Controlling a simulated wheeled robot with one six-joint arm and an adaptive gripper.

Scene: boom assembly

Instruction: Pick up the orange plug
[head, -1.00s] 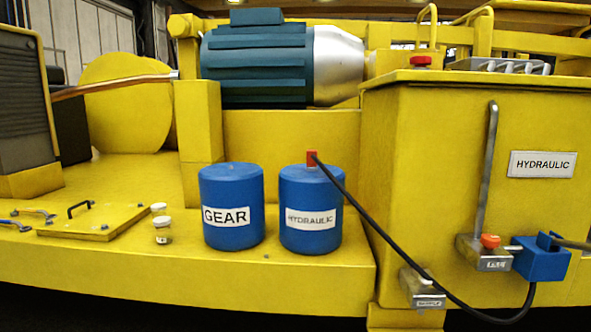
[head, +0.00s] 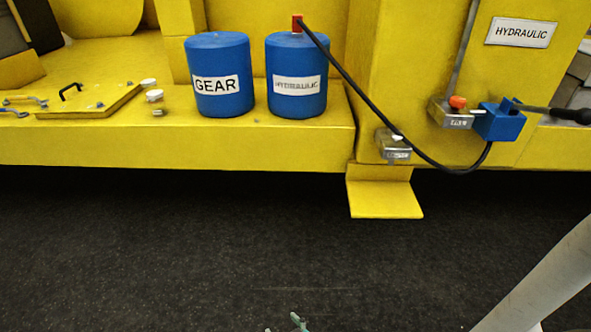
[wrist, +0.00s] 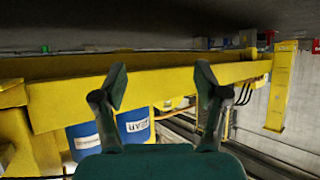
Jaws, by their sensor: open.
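An orange plug (head: 458,102) sits upright on a small grey metal block (head: 452,115) on the front of the yellow hydraulic tank, at the right in the head view. It is left of the blue pump block (head: 500,121). My gripper (wrist: 162,82) is open and empty in the wrist view, with its two dark green fingers wide apart. Only a small fingertip (head: 299,321) shows at the bottom edge of the head view, well below and left of the plug. I cannot make out the plug in the wrist view.
A blue GEAR drum (head: 220,105) and a blue HYDRAULIC drum (head: 297,103) stand on the yellow ledge (head: 180,150). A black hose (head: 362,93) runs from the red-orange fitting (head: 297,23) down below the plug. The dark floor (head: 180,250) in front looks clear.

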